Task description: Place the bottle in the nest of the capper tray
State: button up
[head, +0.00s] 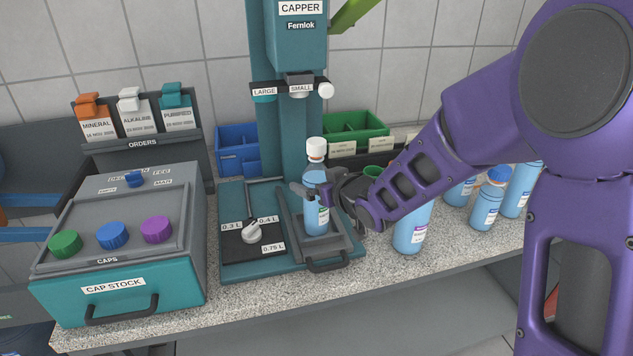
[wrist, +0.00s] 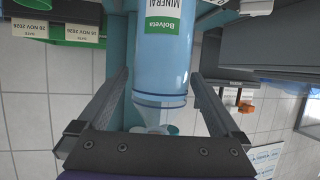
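The bottle (head: 315,218) is light blue with a white cap (head: 316,149) and a green-and-white label. It stands upright at the nest of the capper tray (head: 352,247), under the capper head (head: 299,85). Whether its base is fully seated is hard to tell. My gripper (head: 313,192) reaches in from the right at the bottle's upper body. In the wrist view the bottle (wrist: 161,75) appears upside down between the two fingers (wrist: 160,80), with slim gaps showing on both sides. The fingers look open around it. My palm hides the bottle's top there.
Several blue bottles (head: 411,232) stand on the counter to the right. The cap stock box (head: 160,284) is at left, with the order rack (head: 145,145) behind it. A volume dial (head: 251,233) is left of the nest. Green (head: 368,128) and blue (head: 238,160) bins stand behind.

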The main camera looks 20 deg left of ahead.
jog(key=shift+r, duration=0.2)
jog(key=p+v, duration=0.2)
jog(key=v, duration=1)
